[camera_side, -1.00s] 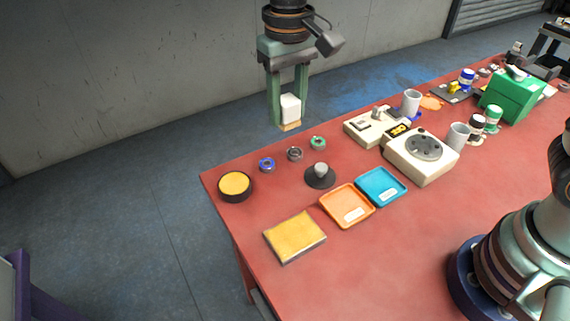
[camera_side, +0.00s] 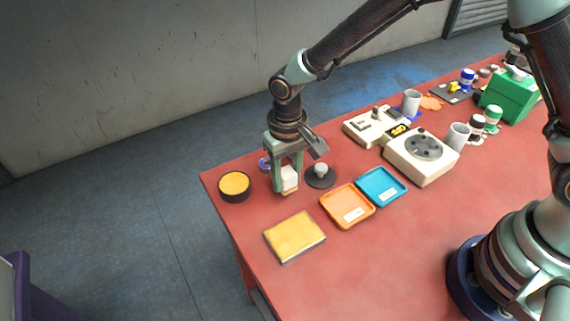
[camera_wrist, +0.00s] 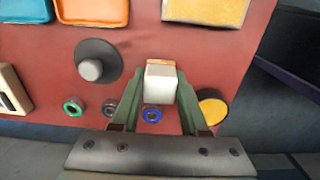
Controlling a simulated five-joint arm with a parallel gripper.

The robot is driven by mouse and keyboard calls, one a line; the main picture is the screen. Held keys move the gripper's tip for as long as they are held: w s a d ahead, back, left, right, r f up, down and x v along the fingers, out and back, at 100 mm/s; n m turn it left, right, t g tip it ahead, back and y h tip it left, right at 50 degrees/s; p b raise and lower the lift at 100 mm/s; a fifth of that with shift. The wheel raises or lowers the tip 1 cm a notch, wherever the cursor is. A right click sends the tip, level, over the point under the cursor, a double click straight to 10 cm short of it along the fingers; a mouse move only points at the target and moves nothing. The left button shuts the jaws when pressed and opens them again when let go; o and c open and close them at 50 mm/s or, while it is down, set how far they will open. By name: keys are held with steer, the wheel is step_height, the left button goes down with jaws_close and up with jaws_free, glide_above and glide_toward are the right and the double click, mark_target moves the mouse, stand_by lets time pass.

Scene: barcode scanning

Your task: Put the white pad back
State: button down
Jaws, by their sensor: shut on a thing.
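My gripper (camera_side: 286,190) is shut on the white pad (camera_side: 289,178), a small white block with a tan underside. In the side view it hangs low over the red table, between the round yellow pad and the dark disc with a grey knob (camera_side: 320,172). Whether the pad touches the table cannot be told. The wrist view shows the pad (camera_wrist: 160,84) between my green fingers. A yellow square pad (camera_side: 295,236) lies nearer the front edge, and a round yellow pad in a black dish (camera_side: 235,185) stands to the left.
An orange tray (camera_side: 347,206) and a blue tray (camera_side: 381,187) lie to the right. Blue (camera_wrist: 152,115), grey (camera_wrist: 109,107) and green (camera_wrist: 73,106) rings lie near the far edge. A cream device with a dial (camera_side: 421,155) stands farther right. Red table (camera_side: 400,250) is clear in front.

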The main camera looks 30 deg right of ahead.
steer(key=shift+f, duration=1.25)
steer(key=shift+f, duration=0.15)
steer(key=shift+c, duration=2.1)
jaws_free()
